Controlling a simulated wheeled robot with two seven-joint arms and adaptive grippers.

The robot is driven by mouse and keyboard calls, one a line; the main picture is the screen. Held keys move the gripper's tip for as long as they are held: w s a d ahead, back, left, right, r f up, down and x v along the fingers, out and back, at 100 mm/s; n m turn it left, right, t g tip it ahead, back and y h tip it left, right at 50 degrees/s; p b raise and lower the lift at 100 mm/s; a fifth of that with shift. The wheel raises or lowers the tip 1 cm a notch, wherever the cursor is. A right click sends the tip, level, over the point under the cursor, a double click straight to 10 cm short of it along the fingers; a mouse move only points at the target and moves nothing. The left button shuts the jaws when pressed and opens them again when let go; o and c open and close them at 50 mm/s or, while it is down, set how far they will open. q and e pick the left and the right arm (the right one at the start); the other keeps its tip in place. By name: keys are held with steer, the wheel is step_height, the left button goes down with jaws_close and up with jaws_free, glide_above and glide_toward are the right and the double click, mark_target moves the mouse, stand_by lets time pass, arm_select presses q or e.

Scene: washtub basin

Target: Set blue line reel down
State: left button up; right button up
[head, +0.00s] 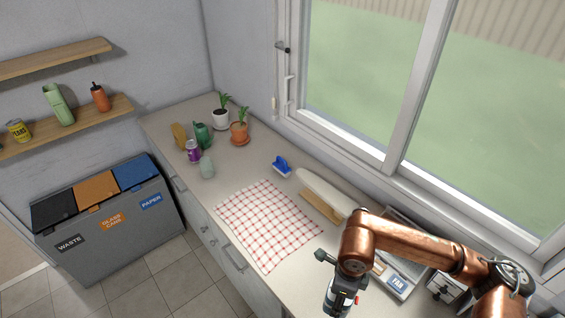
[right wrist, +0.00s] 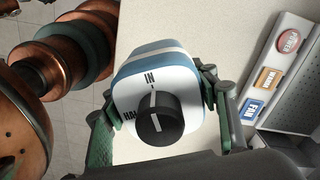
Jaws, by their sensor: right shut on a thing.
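The blue line reel (right wrist: 148,68) is a rounded blue and white body with a black knob and the lettering "IN" on its white face. My right gripper (right wrist: 160,88) is shut on it, one finger on each side in the right wrist view. In the head view the right gripper (head: 342,287) is over the front edge area of the counter at the bottom, and a bit of the blue and white reel (head: 332,306) shows under it. The gap between reel and counter cannot be judged. My left gripper is not in view.
A red-checked cloth (head: 265,222) lies flat on the counter (head: 235,175). A blue brush-like item (head: 282,166), a long pale board (head: 322,190) and a control panel marked FAN (head: 398,284) are along the window side. Pots and bottles stand at the far end.

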steer(key=n, duration=0.2)
steer(key=w+n, duration=0.1)
steer(key=d+n, duration=0.1)
steer(key=n, duration=0.1)
steer(key=shift+w+d+f+n+b, duration=0.1)
steer(key=shift+w+f+n+b, duration=0.1)
steer(key=shift+f+n+b, duration=0.15)
steer(key=n, duration=0.1)
steer(key=w+n, duration=0.1)
steer(key=n, duration=0.1)
steer(key=d+n, duration=0.1)
steer(key=n, duration=0.1)
steer(key=shift+w+d+f+b, duration=0.15)
steer(key=shift+f+b, duration=0.1)
steer(key=shift+b, duration=0.15)
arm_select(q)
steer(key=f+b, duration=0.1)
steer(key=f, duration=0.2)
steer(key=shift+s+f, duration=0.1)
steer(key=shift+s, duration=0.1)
arm_select(e)
steer(key=w+d+n, duration=0.1)
steer(key=n, duration=0.6)
steer(key=w+d+n, duration=0.1)
steer(key=n, duration=0.3)
steer(key=shift+w+d+f+n, duration=0.35)
steer(key=shift+f, duration=0.05)
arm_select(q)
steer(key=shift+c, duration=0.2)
